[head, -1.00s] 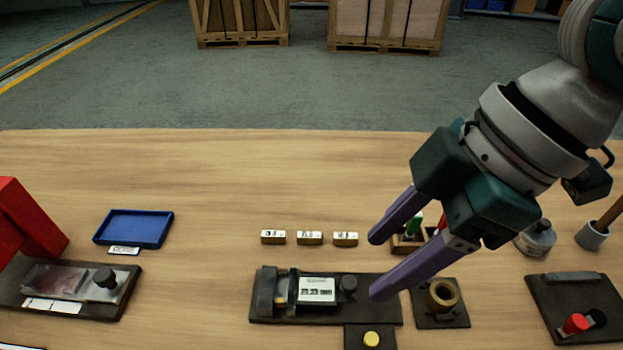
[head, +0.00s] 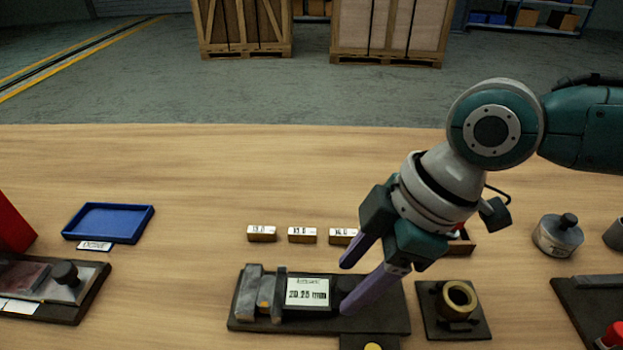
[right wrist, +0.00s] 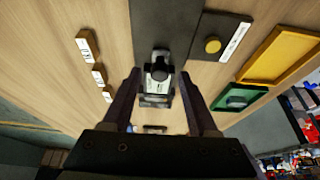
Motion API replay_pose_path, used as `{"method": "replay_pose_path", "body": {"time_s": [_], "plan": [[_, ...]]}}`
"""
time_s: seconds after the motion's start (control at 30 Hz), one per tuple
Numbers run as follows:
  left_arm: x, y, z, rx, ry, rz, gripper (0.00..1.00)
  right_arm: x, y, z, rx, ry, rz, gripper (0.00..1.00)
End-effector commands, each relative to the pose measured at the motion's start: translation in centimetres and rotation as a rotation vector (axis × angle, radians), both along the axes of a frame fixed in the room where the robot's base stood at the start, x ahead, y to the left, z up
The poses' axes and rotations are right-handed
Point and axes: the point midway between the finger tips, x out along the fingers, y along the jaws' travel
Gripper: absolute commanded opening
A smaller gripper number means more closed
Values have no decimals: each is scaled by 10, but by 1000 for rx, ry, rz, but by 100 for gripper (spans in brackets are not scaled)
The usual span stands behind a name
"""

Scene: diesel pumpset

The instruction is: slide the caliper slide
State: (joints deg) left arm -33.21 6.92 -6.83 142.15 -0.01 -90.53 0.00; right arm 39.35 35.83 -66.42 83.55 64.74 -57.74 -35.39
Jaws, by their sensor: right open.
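The caliper (head: 308,291) lies on a dark base plate (head: 392,314) at the front middle of the table. Its display reads about 20.25 mm. Grey metal jaws (head: 258,292) stand at its left end, and a dark knob sits at the display's right end. My right gripper (head: 346,288) is open at that knob, with one purple finger in front and one behind. In the right wrist view the knob (right wrist: 159,70) lies between the two spread fingers; I cannot tell whether they touch it. My left gripper is not in view.
Several labelled blocks (head: 302,235) stand in a row behind the caliper. A brass ring (head: 458,299) on a dark plate is to its right. A blue tray (head: 108,222) and another fixture (head: 66,273) are at left. A round container (head: 558,236) stands at back right.

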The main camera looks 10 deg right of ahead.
Motion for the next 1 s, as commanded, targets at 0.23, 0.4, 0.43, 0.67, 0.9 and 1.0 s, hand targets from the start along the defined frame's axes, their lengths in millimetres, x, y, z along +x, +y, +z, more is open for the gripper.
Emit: {"method": "replay_pose_path", "body": {"time_s": [0.23, 0.4, 0.43, 0.67, 0.9, 1.0], "plan": [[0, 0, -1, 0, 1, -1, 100, 0, 1, -3, 1, 0, 0, 59], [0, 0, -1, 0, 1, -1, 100, 0, 1, -3, 1, 0, 0, 46], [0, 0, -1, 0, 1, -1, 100, 0, 1, -3, 0, 0, 0, 42], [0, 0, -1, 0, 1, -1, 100, 0, 1, -2, 1, 0, 0, 16], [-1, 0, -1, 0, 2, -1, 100, 0, 1, -2, 1, 0, 0, 0], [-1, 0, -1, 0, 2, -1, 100, 0, 1, -2, 1, 0, 0, 0]]}}
